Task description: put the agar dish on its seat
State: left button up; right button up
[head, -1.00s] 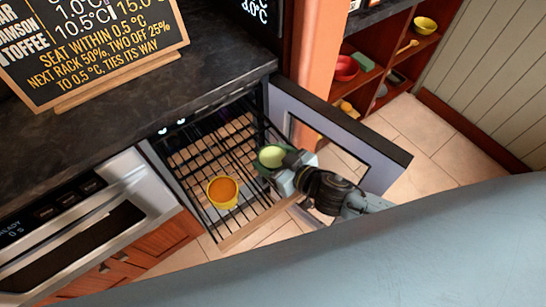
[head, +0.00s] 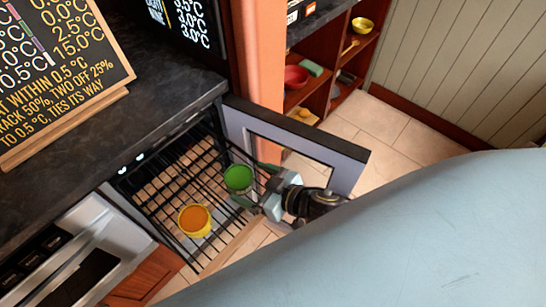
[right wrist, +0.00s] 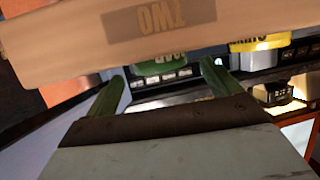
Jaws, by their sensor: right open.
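A green dish (head: 238,178) stands on a wire rack (head: 168,200) in the open cabinet. In the right wrist view its label (right wrist: 172,57) appears upside down and seems to read AGAR. My right gripper (head: 254,186) is open, its green fingers at the near right side of the dish. In the wrist view the dish lies ahead, between the fingertips and partly behind the wooden rack front (right wrist: 120,45) marked TWO. I cannot tell whether the fingers touch it. My left gripper is not in view. The dish's exact seat cannot be made out.
A yellow cup with orange contents (head: 195,220) stands on the rack, left of the dish. The open cabinet door (head: 345,165) stands to the right, close to my right arm. A dark counter (head: 150,85) with a chalkboard (head: 70,75) lies at the left.

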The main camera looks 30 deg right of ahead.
jog(key=v, duration=0.6)
jog(key=shift+s+d+r, duration=0.15)
jog(key=shift+s+r, duration=0.05)
jog(key=shift+s, duration=0.1)
